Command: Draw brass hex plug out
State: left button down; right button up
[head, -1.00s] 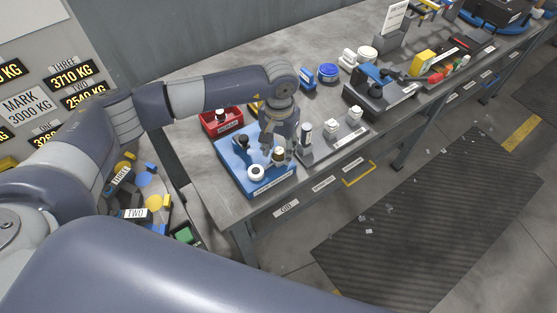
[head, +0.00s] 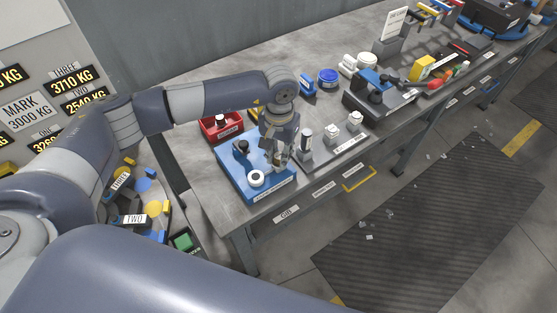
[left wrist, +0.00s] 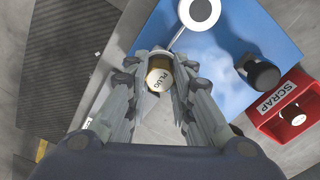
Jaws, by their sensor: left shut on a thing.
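The brass hex plug (left wrist: 160,79) shows in the left wrist view as a round cap lettered PLUG with a brass-coloured rim, between my left fingers. My left gripper (left wrist: 160,62) is shut on it; in the head view the gripper (head: 281,163) points down at the right side of the blue block (head: 228,182). The fingers mostly hide the plug in the head view. I cannot tell whether it is seated in the block or clear of it. The block also shows in the left wrist view (left wrist: 215,75). My right gripper is not in view.
A white ring-shaped part (head: 256,179) and a black knob (head: 241,147) stand on the block. A red SCRAP bin (left wrist: 286,108) stands close by. A grey fixture with white-capped posts (head: 331,150) is just right of my gripper. The bench front edge is near.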

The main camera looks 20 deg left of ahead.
pick_arm(q)
jog(key=shift+r, duration=0.55)
jog(key=shift+r, duration=1.45)
